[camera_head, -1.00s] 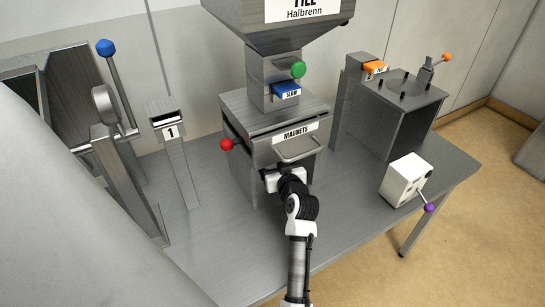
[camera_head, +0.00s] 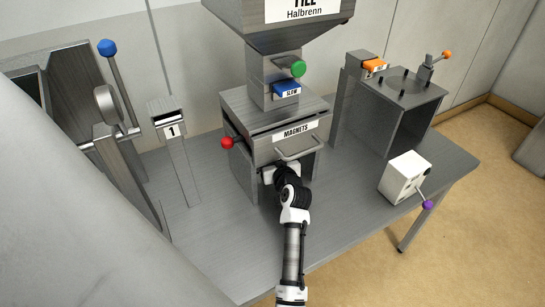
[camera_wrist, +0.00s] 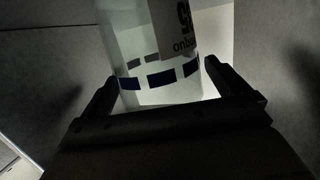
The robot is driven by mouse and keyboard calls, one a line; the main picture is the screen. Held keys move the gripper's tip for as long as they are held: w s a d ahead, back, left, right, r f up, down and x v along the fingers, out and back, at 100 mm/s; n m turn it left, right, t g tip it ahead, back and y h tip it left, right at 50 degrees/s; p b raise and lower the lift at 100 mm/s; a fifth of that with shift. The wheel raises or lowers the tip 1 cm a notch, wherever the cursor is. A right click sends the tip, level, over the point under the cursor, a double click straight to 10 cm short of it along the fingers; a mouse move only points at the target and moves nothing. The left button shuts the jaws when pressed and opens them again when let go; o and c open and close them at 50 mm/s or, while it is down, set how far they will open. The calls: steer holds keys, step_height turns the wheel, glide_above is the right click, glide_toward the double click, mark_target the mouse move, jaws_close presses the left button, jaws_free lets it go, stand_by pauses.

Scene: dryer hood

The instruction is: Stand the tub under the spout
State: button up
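The tub (camera_wrist: 160,83) is pale with a band of dark blue blocks and a partly cut-off printed label. In the wrist view it stands ahead of my gripper (camera_wrist: 161,72), between the lines of its two spread fingers. The fingertips are close to its sides; contact is hard to judge. In the head view my gripper (camera_head: 270,173) reaches into the bay beneath the MAGNETS drawer (camera_head: 290,145), which hides the tub. The spout is not plainly visible; the grey hopper (camera_head: 240,18) marked Halbrenn stands above the housing.
A red knob (camera_head: 227,143) sticks out left of the housing, and a drawer handle (camera_head: 300,150) overhangs my gripper. A white box (camera_head: 404,178) with a purple knob and an open-fronted grey stand (camera_head: 405,125) are to the right. The front tabletop (camera_head: 215,255) is clear.

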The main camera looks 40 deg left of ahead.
steer(key=shift+r, duration=0.1)
steer(key=shift+r, duration=0.1)
steer(key=b+v, duration=0.2)
steer(key=v, duration=1)
